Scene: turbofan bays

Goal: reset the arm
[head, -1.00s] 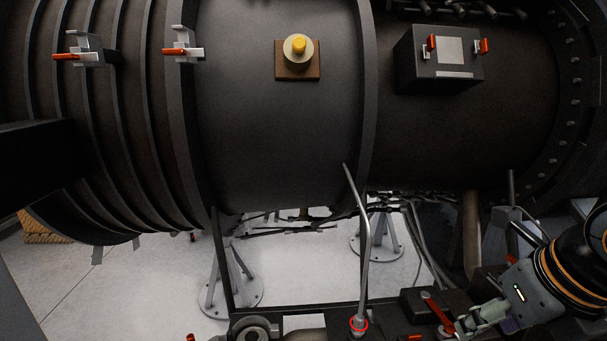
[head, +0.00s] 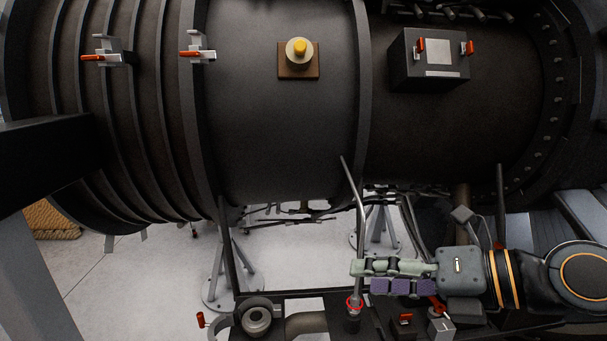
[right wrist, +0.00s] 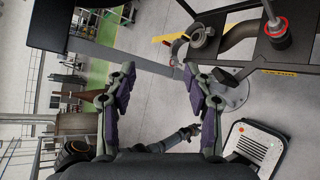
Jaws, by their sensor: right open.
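My right gripper (head: 368,277) reaches in from the right in the head view, pointing left, in front of the lower part of the bent metal rod (head: 361,215). Its two fingers are apart, with green-grey links and purple pads. In the right wrist view the jaws (right wrist: 158,82) are spread wide with nothing between them. The floor and distant room show through the gap. My left gripper is in neither view.
The dark turbofan casing (head: 280,130) fills the upper head view, with a yellow-capped fitting (head: 299,50) and a black box (head: 430,75). A cart frame with a red-ringed rod base (head: 354,303) lies below. Open floor (head: 150,290) is at lower left.

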